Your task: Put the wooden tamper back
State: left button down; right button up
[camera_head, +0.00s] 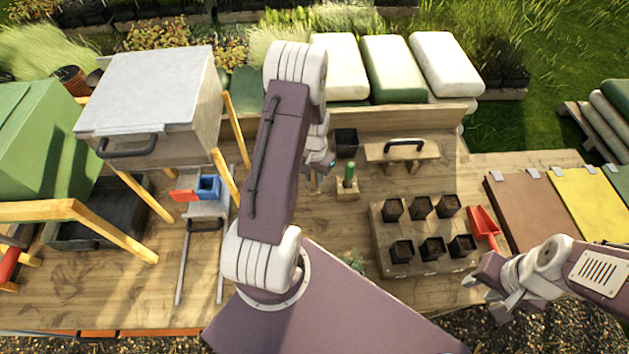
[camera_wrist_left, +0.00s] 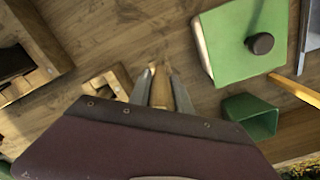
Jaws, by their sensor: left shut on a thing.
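My left gripper (camera_wrist_left: 162,88) is shut on a light brown wooden piece, seemingly the wooden tamper (camera_wrist_left: 161,90); only a narrow part shows between the fingers. In the head view my left gripper (camera_head: 318,172) is partly hidden by its own arm, left of a small wooden block (camera_head: 347,188) with a green-handled tool upright in it. A small slotted wooden holder (camera_wrist_left: 106,84) lies just left of the fingers in the left wrist view. My right gripper (camera_head: 488,292) looks open and empty at the front right.
A wooden tray (camera_head: 380,235) of several black pots stands right of centre, with a red scoop (camera_head: 483,225) beside it. A black-handled wooden board (camera_head: 403,150) and black pot (camera_head: 345,142) are at the back. A green knobbed board (camera_wrist_left: 243,45) and green pot (camera_wrist_left: 250,117) lie right in the wrist view.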

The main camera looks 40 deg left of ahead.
pick_arm(q)
jog(key=shift+d+f, duration=0.25)
jog(key=shift+f, duration=0.85)
jog(key=shift+a+f, duration=0.2)
jog(key=shift+a, duration=0.1)
jog(key=c, duration=1.6)
grip_release()
jog(key=shift+f, duration=0.1)
jog(key=o, duration=0.4)
jog(key=shift+d, duration=0.2)
